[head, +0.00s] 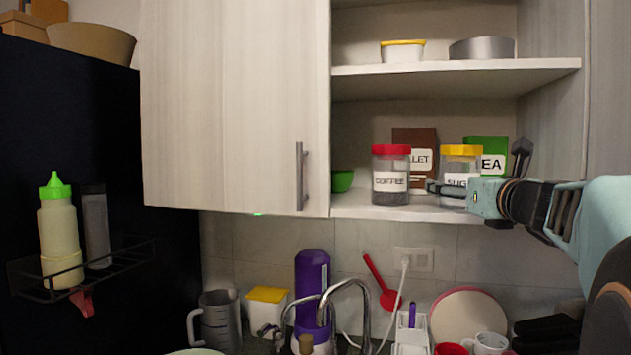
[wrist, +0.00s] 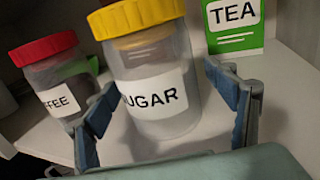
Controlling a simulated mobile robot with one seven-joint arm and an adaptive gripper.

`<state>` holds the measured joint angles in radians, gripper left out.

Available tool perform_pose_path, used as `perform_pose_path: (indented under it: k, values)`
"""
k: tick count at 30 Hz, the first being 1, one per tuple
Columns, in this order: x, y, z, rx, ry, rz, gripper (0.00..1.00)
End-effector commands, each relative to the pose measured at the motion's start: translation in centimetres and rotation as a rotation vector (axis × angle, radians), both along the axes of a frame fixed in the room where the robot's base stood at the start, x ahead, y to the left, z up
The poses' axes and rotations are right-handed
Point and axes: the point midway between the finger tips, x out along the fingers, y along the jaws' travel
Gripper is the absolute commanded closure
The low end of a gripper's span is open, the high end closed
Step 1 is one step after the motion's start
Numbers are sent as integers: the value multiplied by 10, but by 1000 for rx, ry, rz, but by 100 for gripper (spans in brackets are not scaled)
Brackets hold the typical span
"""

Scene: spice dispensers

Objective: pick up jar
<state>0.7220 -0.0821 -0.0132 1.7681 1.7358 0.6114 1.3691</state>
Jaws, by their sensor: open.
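A clear jar with a yellow lid and a white SUGAR label (wrist: 155,92) stands upright on the cabinet's lower shelf; it also shows in the head view (head: 460,160), partly hidden by my gripper. A clear jar with a red lid and a COFFEE label (head: 391,172) stands to its left, with dark contents; it is at the left in the wrist view (wrist: 52,78). My gripper (wrist: 165,125) is open, with one finger on each side of the sugar jar's lower part in the wrist view. I cannot tell whether the fingers touch it.
A green TEA box (wrist: 234,26) stands behind right of the sugar jar. A brown packet (head: 415,142) stands behind, and a green bowl (head: 342,181) sits left. The closed cabinet door (head: 235,105) is at left, and the upper shelf (head: 455,67) is overhead.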

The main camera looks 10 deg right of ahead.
Motion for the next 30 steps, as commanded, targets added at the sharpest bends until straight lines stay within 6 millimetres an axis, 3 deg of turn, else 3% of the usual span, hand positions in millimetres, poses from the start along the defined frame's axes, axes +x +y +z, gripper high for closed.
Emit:
perform_pose_path:
  k: [3, 22, 30]
  values:
    - [0, 0, 0, 0, 0, 0, 22]
    - [0, 0, 0, 0, 0, 0, 91]
    - [0, 1, 4, -2, -4, 1, 91]
